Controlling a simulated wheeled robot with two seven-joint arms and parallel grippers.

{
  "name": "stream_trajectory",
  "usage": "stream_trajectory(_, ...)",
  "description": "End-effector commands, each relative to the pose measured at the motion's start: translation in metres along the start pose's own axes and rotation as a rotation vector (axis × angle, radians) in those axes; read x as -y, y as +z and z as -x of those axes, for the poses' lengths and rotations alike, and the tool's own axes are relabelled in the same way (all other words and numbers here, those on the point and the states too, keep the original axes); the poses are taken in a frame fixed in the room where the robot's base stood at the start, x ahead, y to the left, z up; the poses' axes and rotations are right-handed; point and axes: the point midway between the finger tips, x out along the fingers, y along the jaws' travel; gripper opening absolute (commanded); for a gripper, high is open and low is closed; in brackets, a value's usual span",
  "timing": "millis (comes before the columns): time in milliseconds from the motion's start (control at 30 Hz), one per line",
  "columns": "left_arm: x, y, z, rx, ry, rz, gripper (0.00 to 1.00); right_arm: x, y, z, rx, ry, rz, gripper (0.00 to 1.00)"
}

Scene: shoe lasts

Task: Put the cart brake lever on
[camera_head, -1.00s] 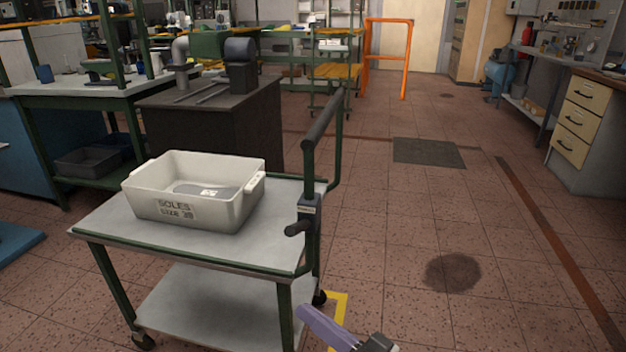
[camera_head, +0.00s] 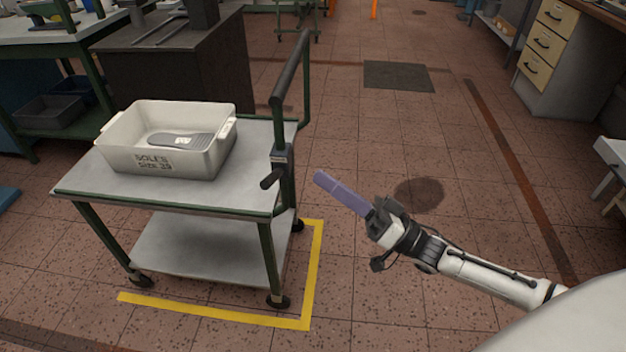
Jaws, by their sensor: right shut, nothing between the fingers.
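The cart (camera_head: 88,180) has a grey top, green legs and a tall push handle (camera_head: 290,70) at its right end. The brake lever (camera_head: 271,179) is a short black grip sticking out from a dark bracket (camera_head: 283,158) on the handle post. It points toward the lower left. My right gripper (camera_head: 321,179) has purple fingers, shut and empty. Its tips are to the right of the lever, at about the same height in the picture, with a visible gap between. My left gripper is out of view.
A white bin (camera_head: 130,160) marked for soles stands on the cart with a grey sole (camera_head: 178,140) in it. A yellow floor line (camera_head: 313,270) runs around the cart's front and right. A dark cabinet (camera_head: 185,75) stands behind. The floor to the right is open.

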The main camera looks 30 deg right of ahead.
Motion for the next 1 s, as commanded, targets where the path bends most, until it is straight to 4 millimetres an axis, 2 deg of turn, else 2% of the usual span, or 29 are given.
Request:
stream_trajectory(400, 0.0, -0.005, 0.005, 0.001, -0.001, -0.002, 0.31, 0.002, -0.001, -0.088, -0.003, -0.004, 0.0, 0.0)
stream_trajectory(433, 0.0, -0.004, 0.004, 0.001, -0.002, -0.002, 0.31, 0.001, 0.002, -0.09, -0.001, -0.002, -0.002, 0.0)
stream_trajectory(500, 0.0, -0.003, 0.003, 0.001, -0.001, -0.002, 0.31, 0.0, 0.017, -0.081, 0.001, 0.003, -0.005, 0.0)
stream_trajectory(633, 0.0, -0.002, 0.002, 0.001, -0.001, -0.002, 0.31, 0.0, 0.03, -0.076, -0.001, 0.001, -0.003, 0.0)
stream_trajectory(1000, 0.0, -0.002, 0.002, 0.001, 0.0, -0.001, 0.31, 0.001, 0.038, -0.073, 0.0, 0.0, 0.0, 0.0)
